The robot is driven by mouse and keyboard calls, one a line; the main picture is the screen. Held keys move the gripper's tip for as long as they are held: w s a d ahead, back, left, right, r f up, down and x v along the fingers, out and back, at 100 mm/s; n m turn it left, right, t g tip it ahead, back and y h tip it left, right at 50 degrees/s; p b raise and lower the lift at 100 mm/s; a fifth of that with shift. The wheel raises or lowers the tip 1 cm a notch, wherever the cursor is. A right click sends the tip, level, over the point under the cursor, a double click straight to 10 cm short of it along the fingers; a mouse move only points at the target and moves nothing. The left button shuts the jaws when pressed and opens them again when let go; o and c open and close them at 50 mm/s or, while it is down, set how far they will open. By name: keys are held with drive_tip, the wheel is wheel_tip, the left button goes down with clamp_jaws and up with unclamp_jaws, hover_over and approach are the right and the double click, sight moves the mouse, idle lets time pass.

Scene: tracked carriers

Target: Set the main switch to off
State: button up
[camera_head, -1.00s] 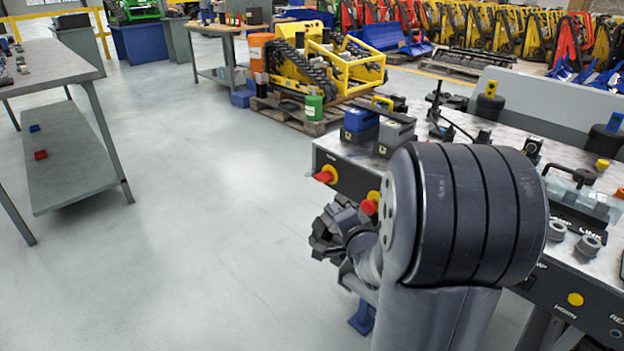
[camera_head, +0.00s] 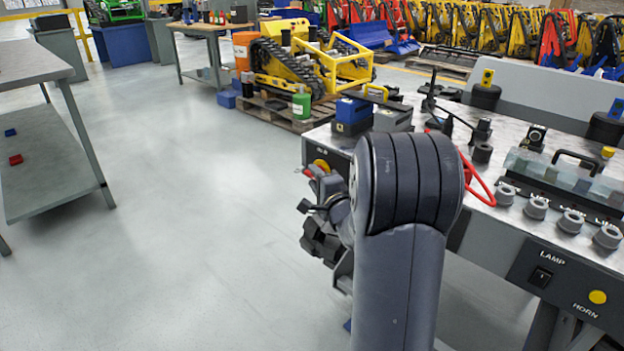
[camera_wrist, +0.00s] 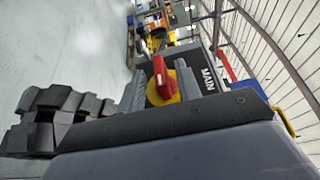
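The main switch shows in the wrist view as a red handle (camera_wrist: 161,79) on a yellow round base, beside a dark panel lettered MAIN (camera_wrist: 208,79). The handle points up in that picture, leaning slightly left. In the head view a red knob on a yellow base (camera_head: 321,165) is at the left end of the bench front, partly behind my arm.
The bench (camera_head: 520,148) carries a blue-topped box (camera_head: 353,113), several grey rings, a clear cover with a black handle, and a red cable (camera_head: 480,184). Lamp and horn controls (camera_head: 598,297) are at right front. The floor at left is open up to a grey table (camera_head: 45,160).

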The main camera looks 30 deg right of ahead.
drive_tip(key=shift+w, duration=1.1)
drive_tip(key=shift+c, duration=0.4)
clamp_jaws()
